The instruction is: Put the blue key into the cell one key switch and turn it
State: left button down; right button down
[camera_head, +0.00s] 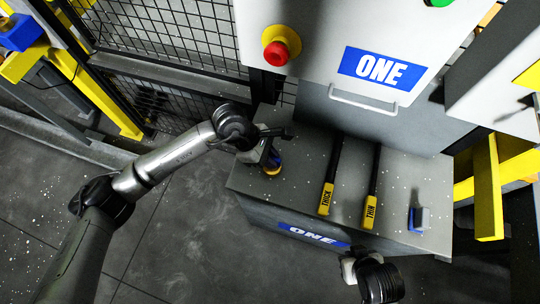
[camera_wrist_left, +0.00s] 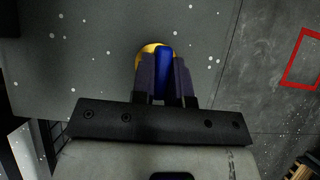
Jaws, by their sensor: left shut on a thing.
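My left gripper (camera_head: 271,158) is shut on the blue key (camera_wrist_left: 164,65), low over the left end of the grey cabinet top. It also shows in the left wrist view (camera_wrist_left: 164,80), with the key's blue body between its two dark fingers. The yellow round key switch (camera_head: 272,171) lies directly under the fingers, and its rim (camera_wrist_left: 145,54) shows behind the key. The key lines up with the switch, but I cannot tell how deep it sits in it. My right gripper (camera_head: 349,268) is in front of the cabinet, its fingers hidden.
The grey cabinet (camera_head: 398,190) carries a blue ONE label. Two yellow-handled tools marked THICK (camera_head: 327,198) and THIN (camera_head: 370,212) lie on it. A small blue and grey block (camera_head: 418,219) stands at its right. A red stop button (camera_head: 276,53) is on the panel above.

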pick_arm(q)
jog(key=shift+f, duration=0.25)
jog(key=c, duration=1.1)
grip_release()
jog(key=shift+o, duration=0.2)
jog(key=shift+r, duration=0.1)
jog(key=p+v, duration=0.2)
jog(key=v, duration=1.1)
jog(key=shift+a+r, duration=0.2)
jog(key=shift+r, duration=0.15)
jog(key=shift+w, duration=0.1)
